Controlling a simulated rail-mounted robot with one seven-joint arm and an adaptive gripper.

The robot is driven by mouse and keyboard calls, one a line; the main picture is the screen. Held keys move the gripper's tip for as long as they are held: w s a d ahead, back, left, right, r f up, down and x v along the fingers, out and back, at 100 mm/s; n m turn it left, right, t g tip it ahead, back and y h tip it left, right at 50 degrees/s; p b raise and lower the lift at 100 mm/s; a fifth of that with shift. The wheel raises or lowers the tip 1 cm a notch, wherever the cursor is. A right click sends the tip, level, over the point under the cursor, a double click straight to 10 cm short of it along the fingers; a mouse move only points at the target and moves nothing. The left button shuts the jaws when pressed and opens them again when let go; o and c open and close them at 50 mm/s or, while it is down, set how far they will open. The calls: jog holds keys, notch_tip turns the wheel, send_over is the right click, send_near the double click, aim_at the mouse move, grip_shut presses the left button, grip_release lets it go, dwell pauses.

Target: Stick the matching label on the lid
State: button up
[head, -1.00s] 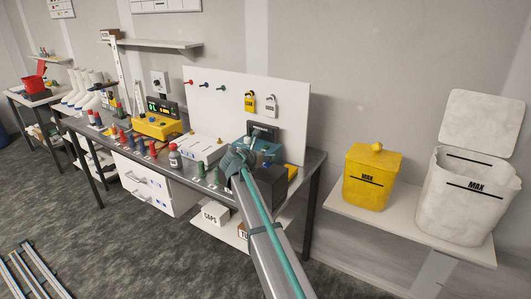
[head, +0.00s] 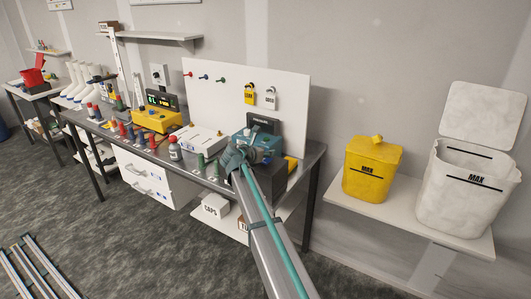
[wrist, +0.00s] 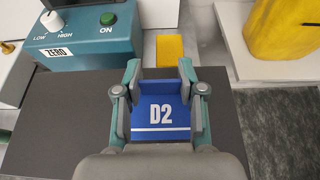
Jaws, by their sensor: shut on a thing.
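My gripper (wrist: 160,80) is shut on a blue label piece (wrist: 160,117) marked "D2" in white, with a white line under the text. The fingers press on its left and right sides, and its lower edge is partly hidden by my gripper body. In the head view my gripper (head: 238,160) is over the right end of the bench, in front of the teal device (head: 262,141); the label cannot be made out there. I cannot tell which lid is the one for this label.
The teal device (wrist: 95,40) has a knob, a green button and a "ZERO" tag. A yellow flat thing (wrist: 170,50) lies beyond my gripper. Several coloured tubes stand along the bench (head: 318,155). A yellow bin (head: 370,172) and a white bin (head: 465,192) stand on the right shelf.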

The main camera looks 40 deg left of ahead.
jog(key=shift+f, duration=0.55)
dwell(0.8)
jog(key=o, duration=0.8)
jog(key=shift+s, duration=0.1)
jog(key=v, duration=1.2)
jog(key=shift+d, duration=0.1)
